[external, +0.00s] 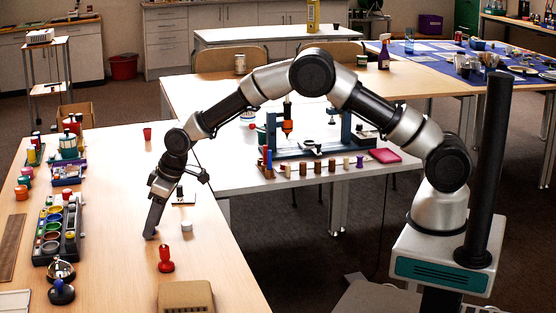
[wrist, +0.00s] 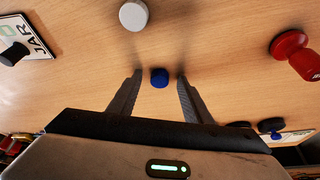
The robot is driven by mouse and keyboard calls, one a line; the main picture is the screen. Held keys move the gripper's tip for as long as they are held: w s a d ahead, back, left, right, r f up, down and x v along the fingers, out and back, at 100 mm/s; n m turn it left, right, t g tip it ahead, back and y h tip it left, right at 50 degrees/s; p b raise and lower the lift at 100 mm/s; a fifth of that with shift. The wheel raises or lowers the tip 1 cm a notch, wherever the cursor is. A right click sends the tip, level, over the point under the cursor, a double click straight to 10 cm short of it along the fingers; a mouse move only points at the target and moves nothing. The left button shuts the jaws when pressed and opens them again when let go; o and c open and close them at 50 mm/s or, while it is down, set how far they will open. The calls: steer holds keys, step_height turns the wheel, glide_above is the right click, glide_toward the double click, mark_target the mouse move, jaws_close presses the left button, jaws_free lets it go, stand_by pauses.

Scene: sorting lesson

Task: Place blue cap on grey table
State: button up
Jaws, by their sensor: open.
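The blue cap (wrist: 159,77) rests on the wooden table top in the wrist view. It lies between the fingertips of my gripper (wrist: 158,80), with a gap visible on each side. My gripper is open and points down at the table. In the external view my gripper (external: 150,235) is low over the wooden table at the left, and the blue cap cannot be made out clearly there. A pale grey table (external: 240,180) stands to the right of the wooden one, under my arm.
A white cap (wrist: 133,15) and a red knobbed piece (wrist: 291,50) lie close by. A card marked JAR (wrist: 30,38) carries a black knob. A black tray of pots (external: 58,230) stands at left. The grey table holds a blue frame and several spools; its left front part looks clear.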

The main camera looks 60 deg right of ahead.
jaws_close()
stand_by(0.5)
